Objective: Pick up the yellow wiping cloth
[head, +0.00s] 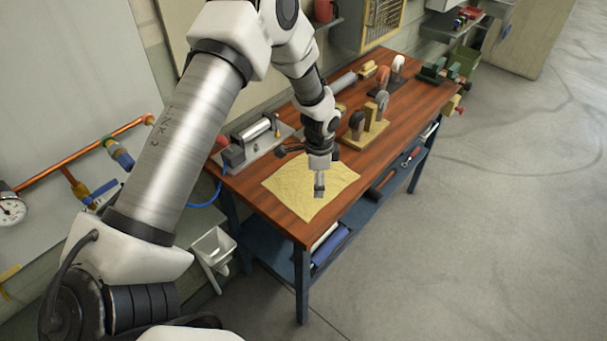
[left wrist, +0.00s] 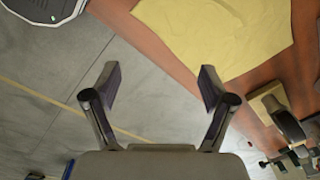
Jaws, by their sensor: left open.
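The yellow wiping cloth (head: 288,186) lies flat and slightly creased on the near end of the wooden workbench (head: 300,229). My left gripper (head: 319,188) is above the cloth's right part in the head view, and no cloth is between its fingers. In the left wrist view, my left gripper (left wrist: 156,92) is open, with its two fingers apart over the floor past the bench edge. The cloth (left wrist: 225,32) shows at the top of that view, beyond the fingertips. My right gripper is not in view.
A metal cylinder fixture (head: 256,132) stands on the bench behind the cloth. A wooden block with upright grey parts (head: 366,130) stands to the right. Below is a blue shelf (head: 355,215) with tools. Open floor (head: 480,230) lies to the right.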

